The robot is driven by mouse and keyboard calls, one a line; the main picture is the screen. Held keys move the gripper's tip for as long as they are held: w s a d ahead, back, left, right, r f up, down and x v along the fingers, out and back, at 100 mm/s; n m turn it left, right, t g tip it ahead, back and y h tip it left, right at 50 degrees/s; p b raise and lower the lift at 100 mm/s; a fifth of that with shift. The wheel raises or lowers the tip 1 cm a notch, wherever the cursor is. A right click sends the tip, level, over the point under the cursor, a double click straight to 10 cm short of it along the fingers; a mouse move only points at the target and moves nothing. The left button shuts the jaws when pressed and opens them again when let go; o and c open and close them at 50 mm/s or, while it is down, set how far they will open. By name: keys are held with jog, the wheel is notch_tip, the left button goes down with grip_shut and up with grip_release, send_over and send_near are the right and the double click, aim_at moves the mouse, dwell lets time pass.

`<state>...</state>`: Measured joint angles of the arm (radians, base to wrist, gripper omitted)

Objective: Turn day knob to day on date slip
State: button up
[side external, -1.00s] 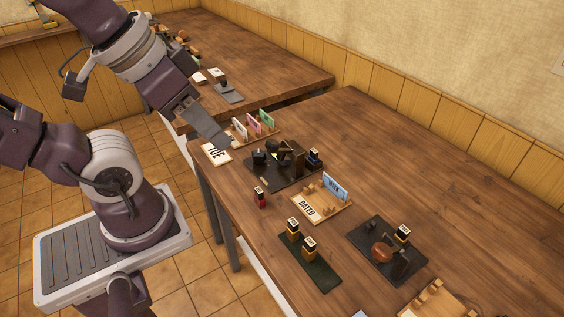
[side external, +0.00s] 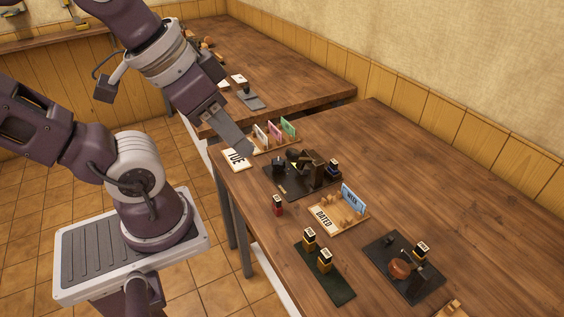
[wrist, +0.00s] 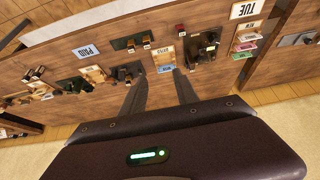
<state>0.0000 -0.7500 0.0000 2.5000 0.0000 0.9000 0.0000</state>
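The date slip is a white card reading TUE (side external: 236,159) at the table's near left corner; it also shows at the top right of the wrist view (wrist: 250,9). Beside it stands a dark press on a black base (side external: 284,187), which also shows in the wrist view (wrist: 203,45). A day knob is too small to tell apart on it. In the side view my gripper (side external: 246,149) hangs above the table's left end, near the slip and press. In the wrist view its two fingers (wrist: 158,75) are apart with nothing held between them.
A rack of coloured cards (side external: 275,138) stands behind the slip. A red stamp (side external: 278,205), a wooden tray marked DATED (side external: 324,219), a dark mat with two stamps (side external: 322,277) and another black-based device (side external: 400,270) stand further right. The table's back right is clear.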

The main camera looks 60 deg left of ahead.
dwell(0.4)
jog(key=o, duration=0.3)
jog(key=shift+w, duration=0.1)
jog(key=shift+o, duration=1.1)
jog(key=w+n, duration=0.1)
jog(key=w, duration=0.1)
jog(key=w+a+n+g, duration=0.1)
jog(key=w+n, duration=0.1)
jog(key=w, duration=0.1)
jog(key=shift+a+f, duration=0.1)
jog(key=shift+a, duration=0.05)
jog(key=n+g, duration=0.3)
jog(key=n, duration=0.9)
send_over(279, 162)
jog(key=d, duration=0.6)
notch_tip(279, 162, down, 14)
jog(key=shift+a+r, duration=0.1)
jog(key=a+f+n, duration=0.1)
jog(key=a+f, duration=0.1)
jog(key=a+f+n+g, duration=0.1)
jog(key=a+f, duration=0.1)
jog(key=f, duration=0.1)
jog(key=a+f+n, duration=0.1)
jog(key=a+f, duration=0.1)
jog(key=f, duration=0.1)
jog(key=shift+g, duration=0.3)
notch_tip(279, 162, down, 7)
jog(key=shift+r, duration=0.1)
grip_shut()
